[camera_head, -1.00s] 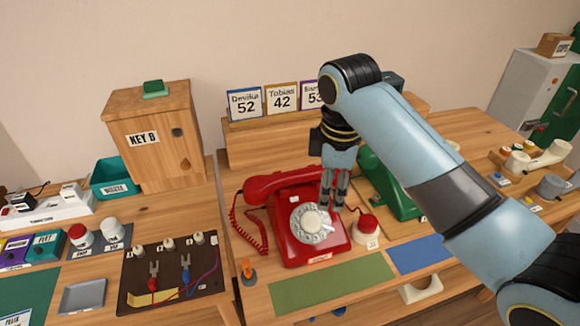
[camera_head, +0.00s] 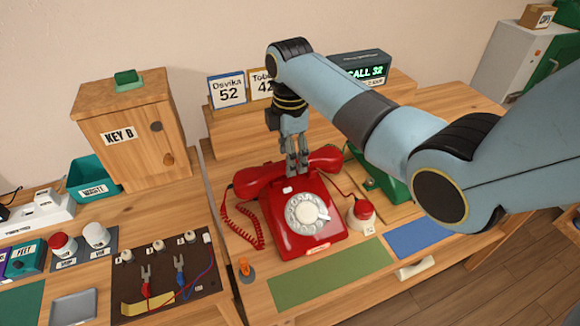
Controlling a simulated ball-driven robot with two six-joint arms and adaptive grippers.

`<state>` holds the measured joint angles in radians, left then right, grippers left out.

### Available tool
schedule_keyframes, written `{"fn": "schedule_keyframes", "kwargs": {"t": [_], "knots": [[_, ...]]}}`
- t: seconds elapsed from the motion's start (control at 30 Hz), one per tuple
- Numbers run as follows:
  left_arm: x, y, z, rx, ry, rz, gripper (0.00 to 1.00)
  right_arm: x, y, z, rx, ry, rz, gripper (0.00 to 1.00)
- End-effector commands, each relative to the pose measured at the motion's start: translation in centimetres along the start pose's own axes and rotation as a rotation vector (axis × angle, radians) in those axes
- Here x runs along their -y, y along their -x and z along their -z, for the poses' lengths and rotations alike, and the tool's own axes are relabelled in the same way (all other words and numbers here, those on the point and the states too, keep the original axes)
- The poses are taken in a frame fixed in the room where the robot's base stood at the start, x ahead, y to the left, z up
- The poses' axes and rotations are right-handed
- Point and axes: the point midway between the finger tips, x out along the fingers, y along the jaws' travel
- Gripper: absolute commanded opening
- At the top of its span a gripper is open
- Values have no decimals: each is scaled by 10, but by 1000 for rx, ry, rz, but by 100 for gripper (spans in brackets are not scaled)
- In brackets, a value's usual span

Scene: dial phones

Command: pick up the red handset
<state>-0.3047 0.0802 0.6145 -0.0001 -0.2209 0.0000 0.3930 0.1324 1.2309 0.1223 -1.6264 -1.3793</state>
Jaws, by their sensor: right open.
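The red dial phone (camera_head: 300,228) stands on the wooden desk, its white dial facing me. Its red handset (camera_head: 258,178) lies across the cradle at the top, one end at the left and the other at the right. My right gripper (camera_head: 297,170) points down at the middle of the handset with its fingers open. The fingers cover the handset's middle, and I cannot tell whether they touch it. My left gripper is not in view.
A green phone (camera_head: 388,186) stands at the right, partly behind my right arm. A red-topped button (camera_head: 362,214) is beside the red phone. A display reading CALL 32 (camera_head: 362,70) and number cards (camera_head: 228,90) stand on the back shelf. The green mat (camera_head: 330,280) in front is clear.

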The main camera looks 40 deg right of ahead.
Motion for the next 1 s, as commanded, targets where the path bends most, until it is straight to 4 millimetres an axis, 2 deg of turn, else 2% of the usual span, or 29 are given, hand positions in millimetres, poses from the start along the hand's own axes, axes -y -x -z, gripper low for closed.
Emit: {"fn": "schedule_keyframes", "kwargs": {"t": [0.1, 0.2, 0.43, 0.87, 1.0], "knots": [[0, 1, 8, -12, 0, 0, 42, 1, -17, 0, 0, 0, 2, 58], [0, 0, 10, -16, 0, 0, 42, 1, -24, 0, 0, 1, 0, 58], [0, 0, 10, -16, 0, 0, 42, 0, -26, 0, 0, 0, -1, 56], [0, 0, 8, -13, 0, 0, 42, 0, -25, 0, 0, 0, -1, 0], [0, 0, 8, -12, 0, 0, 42, 0, -25, 0, -1, 0, -3, 0]]}}
